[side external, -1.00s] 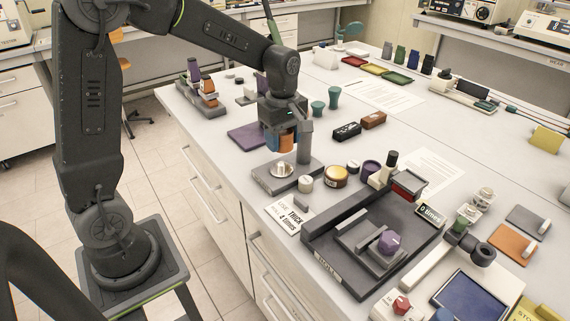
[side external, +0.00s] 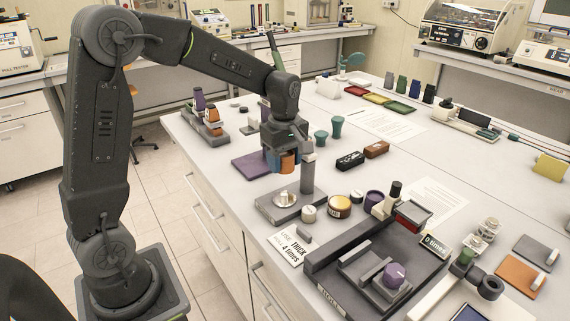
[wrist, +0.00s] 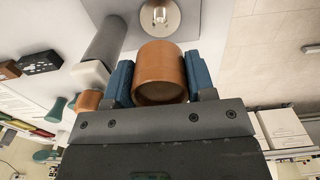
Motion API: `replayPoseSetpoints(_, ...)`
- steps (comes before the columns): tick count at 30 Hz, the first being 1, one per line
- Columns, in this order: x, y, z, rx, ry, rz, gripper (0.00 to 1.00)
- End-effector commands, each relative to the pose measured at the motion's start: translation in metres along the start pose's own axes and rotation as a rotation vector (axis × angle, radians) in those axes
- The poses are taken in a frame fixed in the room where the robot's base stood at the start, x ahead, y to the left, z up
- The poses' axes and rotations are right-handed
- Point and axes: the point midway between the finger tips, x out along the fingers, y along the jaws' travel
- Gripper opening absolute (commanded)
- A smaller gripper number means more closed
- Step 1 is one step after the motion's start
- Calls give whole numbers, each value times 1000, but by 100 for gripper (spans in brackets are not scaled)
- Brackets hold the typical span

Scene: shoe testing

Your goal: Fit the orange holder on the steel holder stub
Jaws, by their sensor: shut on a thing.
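The orange holder (wrist: 160,75) is a short copper-orange cylinder between the blue finger pads of my gripper (wrist: 160,88). My gripper is shut on it. In the side view the holder (side external: 288,163) shows partly, low between the fingers of my gripper (side external: 281,160). The steel holder stub (side external: 285,197) stands upright on a grey base plate (side external: 272,211). In the wrist view the round steel stub (wrist: 159,15) is at the top, just beyond the holder. The holder is apart from the stub, behind it in the side view; the exact height gap is unclear.
A grey upright post (side external: 307,175) rises from the same plate, close beside my gripper; it shows in the wrist view (wrist: 105,45) too. A purple mat (side external: 248,166) lies behind. A cream knob (side external: 308,213), a yellow-topped jar (side external: 340,205) and a dark rubbing device (side external: 335,262) stand nearby.

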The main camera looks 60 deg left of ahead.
Motion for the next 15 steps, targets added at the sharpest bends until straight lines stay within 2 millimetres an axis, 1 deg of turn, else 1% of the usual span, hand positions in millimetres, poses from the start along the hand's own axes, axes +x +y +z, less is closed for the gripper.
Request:
replayPoseSetpoints(5, 7, 0, 0, 0, 0, 0, 23)
replayPoseSetpoints(15, 37, 0, 0, -1, 0, -1, 23)
